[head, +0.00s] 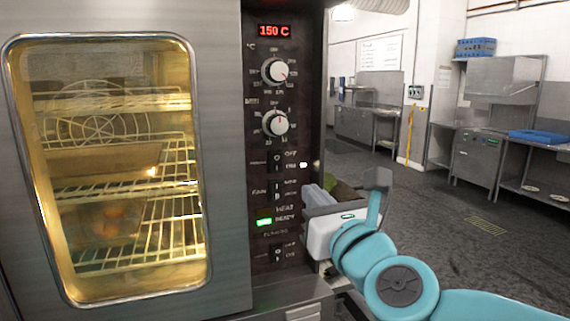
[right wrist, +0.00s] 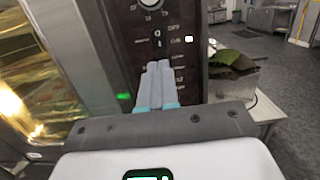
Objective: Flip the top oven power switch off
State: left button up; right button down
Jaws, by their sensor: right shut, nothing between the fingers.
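The oven's dark control panel (head: 290,130) stands right of its glass door. The top power switch (head: 278,160), a small dark rocker, sits below two round knobs with an OFF label beside it. A white light right of it is lit, and the red display (head: 274,31) reads 150 C. The switch (right wrist: 157,38) also shows in the right wrist view, just beyond the fingertips. My right gripper (head: 316,192) is shut and empty, right of and slightly below the switch; its fingers (right wrist: 158,68) point at the panel. I cannot tell whether they touch it. My left gripper is not in view.
Below are a fan switch (head: 277,190), a lit green light (head: 264,222) and another switch (head: 277,253). Dark green items (right wrist: 232,60) lie on a surface right of the oven. Steel counters (head: 480,155) stand far right; the floor between is clear.

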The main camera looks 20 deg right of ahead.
aim_at(280, 158)
jog(key=w+p, duration=0.1)
jog(key=w, duration=0.3)
jog(key=w+r+p, duration=0.1)
jog(key=w+p, duration=0.1)
jog(key=w, duration=0.3)
jog(key=w+p, duration=0.2)
jog(key=w, duration=0.2)
jog(key=shift+w+a+r, duration=0.2)
jog(key=shift+w+r, duration=0.1)
jog(key=shift+r, duration=0.05)
jog(key=shift+w, duration=0.1)
jog(key=shift+w, duration=0.1)
